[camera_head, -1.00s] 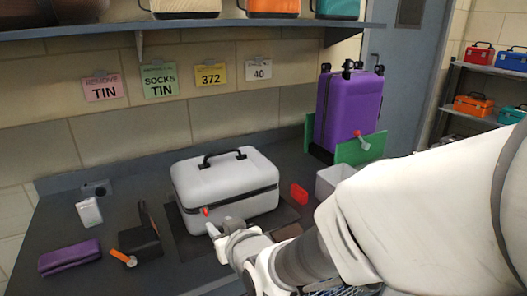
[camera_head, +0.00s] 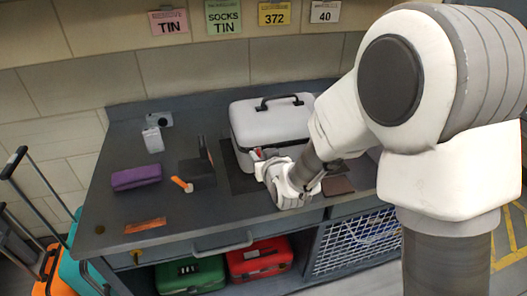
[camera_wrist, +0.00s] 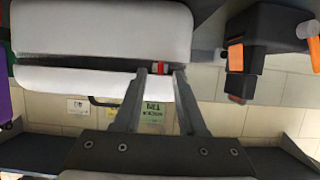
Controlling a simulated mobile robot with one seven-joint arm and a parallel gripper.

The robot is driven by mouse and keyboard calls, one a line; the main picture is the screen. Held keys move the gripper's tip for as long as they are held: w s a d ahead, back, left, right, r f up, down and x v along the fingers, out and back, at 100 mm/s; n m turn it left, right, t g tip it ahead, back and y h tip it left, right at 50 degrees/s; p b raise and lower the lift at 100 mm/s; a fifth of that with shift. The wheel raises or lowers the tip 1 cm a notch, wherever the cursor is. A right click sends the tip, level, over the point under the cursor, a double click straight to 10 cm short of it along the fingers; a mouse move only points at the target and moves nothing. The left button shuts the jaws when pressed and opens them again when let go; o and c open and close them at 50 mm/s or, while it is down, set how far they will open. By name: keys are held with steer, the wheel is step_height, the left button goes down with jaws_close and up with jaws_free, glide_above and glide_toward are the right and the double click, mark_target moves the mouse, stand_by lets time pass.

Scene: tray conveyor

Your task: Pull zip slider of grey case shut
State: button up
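The grey hard case (camera_head: 272,122) lies on the dark bench with its handle on top; its right part is hidden behind my arm. In the wrist view the case (camera_wrist: 100,30) fills the upper left, with a dark zip seam between its two shells. The red zip slider (camera_wrist: 160,67) sits at the end of the seam that shows, near the case's corner. My gripper (camera_wrist: 160,72) is open, with one finger on each side of the slider and gaps visible. In the head view my gripper (camera_head: 266,164) is at the case's front left corner, by the slider (camera_head: 258,154).
A black stand with an orange-handled tool (camera_head: 182,184), a purple pouch (camera_head: 136,177) and a white box (camera_head: 153,140) are on the bench left of the case. Green (camera_head: 190,275) and red (camera_head: 260,258) cases sit below.

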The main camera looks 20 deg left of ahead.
steer(key=shift+w+a+f, duration=0.2)
steer(key=shift+w+a, duration=0.05)
steer(key=shift+w, duration=0.15)
jaws_close()
stand_by(1.3)
